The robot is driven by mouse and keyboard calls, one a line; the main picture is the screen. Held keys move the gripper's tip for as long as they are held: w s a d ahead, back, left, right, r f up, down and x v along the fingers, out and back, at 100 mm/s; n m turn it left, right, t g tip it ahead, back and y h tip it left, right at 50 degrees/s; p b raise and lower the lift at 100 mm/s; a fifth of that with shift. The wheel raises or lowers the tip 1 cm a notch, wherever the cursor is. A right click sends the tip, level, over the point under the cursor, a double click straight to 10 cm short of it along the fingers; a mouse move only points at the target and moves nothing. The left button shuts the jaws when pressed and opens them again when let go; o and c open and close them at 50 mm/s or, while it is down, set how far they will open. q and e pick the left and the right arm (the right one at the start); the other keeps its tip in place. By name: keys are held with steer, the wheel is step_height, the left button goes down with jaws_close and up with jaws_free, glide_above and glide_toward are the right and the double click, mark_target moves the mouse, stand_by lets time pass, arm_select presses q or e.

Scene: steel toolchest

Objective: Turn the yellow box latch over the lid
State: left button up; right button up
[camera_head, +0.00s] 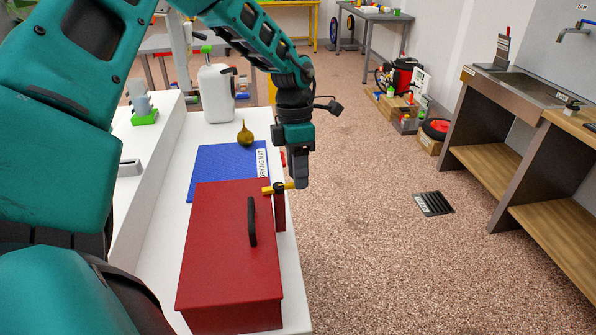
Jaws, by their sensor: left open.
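The red box (228,250) with a black handle (252,222) on its closed lid stands on the white bench. The yellow latch (277,188) is at the lid's right edge, toward the far corner. It lies about level, its left end over the edge of the lid and its right end at my gripper. My left gripper (300,184) points down just right of the latch, its fingertips beside or touching the latch's right end. The fingers overlap in this view, so the gap between them is hidden. My right gripper is not in view.
A blue drying mat (212,168) lies behind the box with a brass pear-shaped object (245,133) on it. A white jug (217,92) stands farther back. The bench's right edge is close to the box; open floor lies beyond it.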

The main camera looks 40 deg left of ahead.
arm_select(q)
steer(key=shift+f, duration=0.3)
steer(key=shift+c, duration=0.5)
jaws_close()
